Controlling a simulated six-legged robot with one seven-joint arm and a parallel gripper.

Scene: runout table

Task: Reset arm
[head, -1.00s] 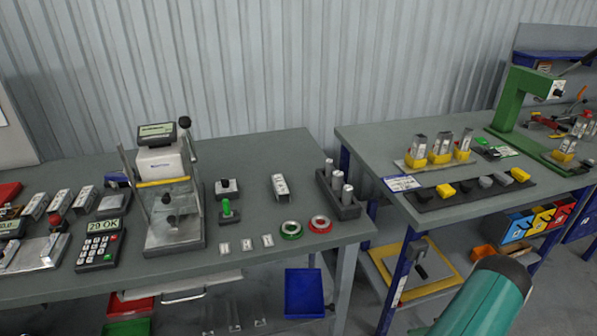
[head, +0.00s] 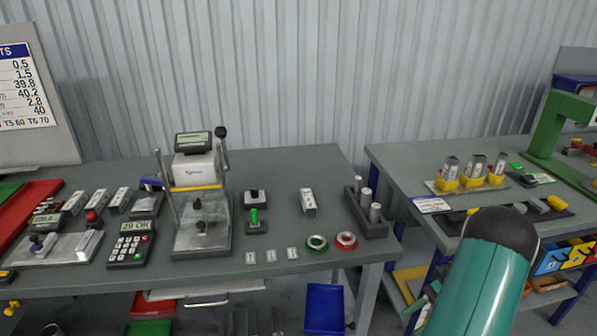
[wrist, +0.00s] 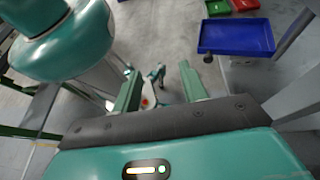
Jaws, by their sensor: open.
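My gripper (wrist: 163,90) shows in the wrist view with its two green fingers apart and nothing between them. It points down toward the grey floor.
A keypad (head: 130,243) reads "29 OK". Green (head: 316,243) and red (head: 346,240) rings lie near the left table's front edge. A rack of cylinders (head: 367,210) stands at its right end. A blue bin (head: 324,308) sits below; it also shows in the wrist view (wrist: 237,36).

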